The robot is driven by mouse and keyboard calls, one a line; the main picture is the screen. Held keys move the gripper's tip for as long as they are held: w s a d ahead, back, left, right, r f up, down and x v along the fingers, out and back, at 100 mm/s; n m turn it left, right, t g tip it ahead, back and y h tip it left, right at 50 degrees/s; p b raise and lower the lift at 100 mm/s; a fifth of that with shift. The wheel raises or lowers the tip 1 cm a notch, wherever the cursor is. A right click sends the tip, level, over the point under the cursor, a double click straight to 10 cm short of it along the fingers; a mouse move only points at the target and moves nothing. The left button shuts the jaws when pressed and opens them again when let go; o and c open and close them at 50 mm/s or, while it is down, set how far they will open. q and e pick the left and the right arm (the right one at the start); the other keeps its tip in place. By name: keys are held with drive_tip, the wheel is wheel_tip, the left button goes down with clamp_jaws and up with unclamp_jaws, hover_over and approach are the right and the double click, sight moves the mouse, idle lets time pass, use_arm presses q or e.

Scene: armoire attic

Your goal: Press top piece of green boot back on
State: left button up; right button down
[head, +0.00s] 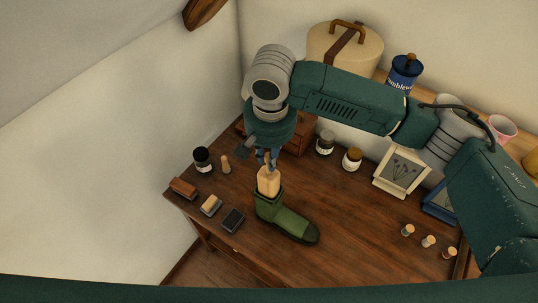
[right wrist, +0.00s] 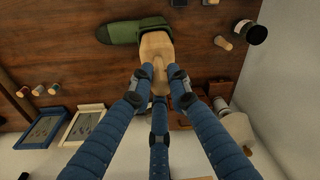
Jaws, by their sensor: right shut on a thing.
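The green boot (head: 287,219) stands upright on the wooden table, its toe pointing to the lower right; it also shows at the top of the right wrist view (right wrist: 131,31). A pale wooden top piece (head: 268,181) sticks up out of the boot's shaft; in the right wrist view its block and narrower knob (right wrist: 156,50) face me. My right gripper (head: 267,158) is above the boot, pointing down, with its blue fingers closed around the knob. How deep the piece sits inside the shaft is hidden. My left gripper is not in view.
Brushes and a dark block (head: 232,220) lie left of the boot, near a dark jar (head: 202,158). Two jars (head: 352,159), picture frames (head: 401,172) and several spools (head: 428,241) stand to the right. Walls close off the left and back.

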sight(269, 174)
drive_tip(key=shift+f, duration=0.1)
drive_tip(key=shift+f, duration=2.2)
idle(0.4)
drive_tip(key=shift+s+f, duration=0.1)
drive_tip(key=shift+f, duration=0.55)
drive_tip(key=shift+f+b, duration=0.3)
drive_tip(key=shift+f, duration=0.85)
idle(0.4)
